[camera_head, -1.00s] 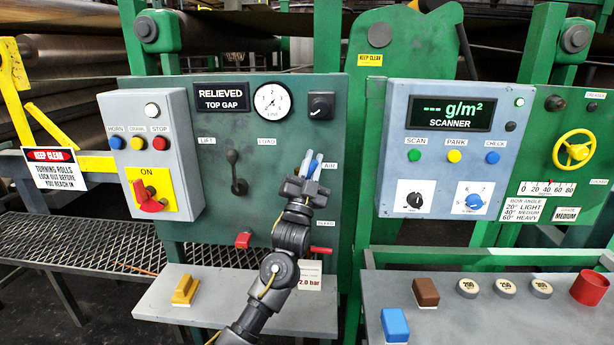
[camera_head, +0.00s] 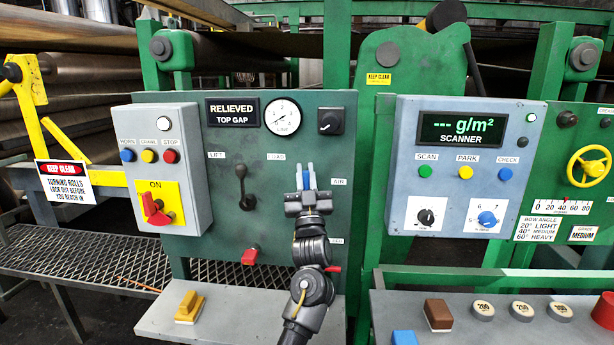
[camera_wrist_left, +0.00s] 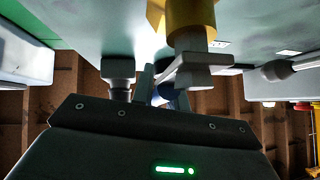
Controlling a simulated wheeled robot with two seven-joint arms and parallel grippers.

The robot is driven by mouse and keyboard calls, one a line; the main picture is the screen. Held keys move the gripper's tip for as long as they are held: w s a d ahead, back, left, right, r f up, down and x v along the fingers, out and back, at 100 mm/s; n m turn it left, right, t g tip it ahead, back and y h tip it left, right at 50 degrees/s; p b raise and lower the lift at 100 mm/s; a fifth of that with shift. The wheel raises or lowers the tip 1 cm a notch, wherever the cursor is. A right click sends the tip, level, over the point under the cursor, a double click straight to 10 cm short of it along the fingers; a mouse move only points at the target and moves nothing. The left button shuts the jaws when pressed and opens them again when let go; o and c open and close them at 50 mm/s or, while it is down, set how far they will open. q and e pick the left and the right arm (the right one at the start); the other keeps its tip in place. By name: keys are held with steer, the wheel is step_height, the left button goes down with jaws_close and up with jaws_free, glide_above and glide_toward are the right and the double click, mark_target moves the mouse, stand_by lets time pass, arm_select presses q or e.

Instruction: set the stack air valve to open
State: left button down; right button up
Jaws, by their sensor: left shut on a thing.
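The stack air valve shows as a small blue handle (camera_head: 306,181) on the green panel beside the AIR label. My left gripper (camera_head: 306,173) is shut on this blue handle, with one grey finger on each side, pointing nearly straight up in the head view. In the left wrist view the blue handle (camera_wrist_left: 163,92) shows dark and partly covered between the fingers. The rest of the valve is hidden behind my gripper, and I cannot tell whether it stands open or closed. My right gripper is not in view.
A black lever (camera_head: 242,188) stands left of my gripper, with a red handle (camera_head: 250,256) below it. A pressure gauge (camera_head: 283,117) and black knob (camera_head: 331,121) are above. The grey scanner box (camera_head: 456,165) is to the right. A yellow block (camera_head: 189,307) lies on the shelf below.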

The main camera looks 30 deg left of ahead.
mark_target(306, 187)
arm_select(q)
steer(key=shift+f, duration=0.2)
steer(key=c, duration=1.4)
jaws_free()
steer(key=shift+r, duration=0.1)
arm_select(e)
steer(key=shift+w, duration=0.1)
